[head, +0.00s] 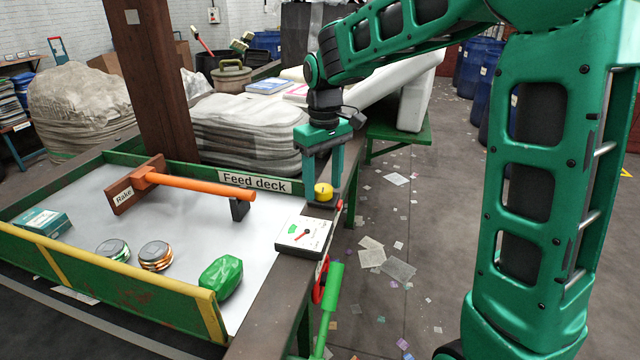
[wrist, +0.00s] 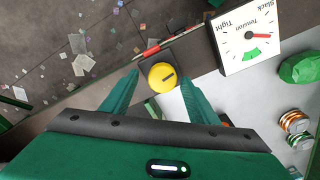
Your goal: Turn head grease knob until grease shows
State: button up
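A yellow round knob (head: 323,191) with a dark slot mark sits on the dark rail at the right edge of the feed deck. It also shows in the wrist view (wrist: 162,77), with its mark slanting. My gripper (head: 322,178) points down over it. In the wrist view my gripper (wrist: 164,79) is open, one finger on each side of the knob, with a gap on both sides. Whether the fingertips reach down beside the knob is hard to tell. I see no grease around the knob.
A tension gauge (head: 303,235) with a red needle outside its green zone stands beside the knob. A red-and-green lever (head: 332,290) hangs by the rail. The deck holds an orange rake (head: 200,185), tins (head: 155,255) and a green lump (head: 221,277).

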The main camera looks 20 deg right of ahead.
aim_at(323, 186)
notch_tip(323, 186, up, 11)
jog(key=shift+f, duration=0.15)
dwell(0.6)
jog(key=s+d+f+m, duration=0.3)
jog(key=s+d+f, duration=0.1)
jog(key=s, duration=0.6)
jog(key=s+d+f+m, duration=0.3)
jog(key=s+d+f, duration=0.2)
jog(key=s, duration=0.6)
jog(key=s+d+f+m, duration=0.4)
jog(key=s+d, duration=0.3)
jog(key=s, duration=0.3)
jog(key=shift+s+d+f, duration=0.2)
jog(key=shift+d+f, duration=0.05)
jog(key=shift+f, duration=0.1)
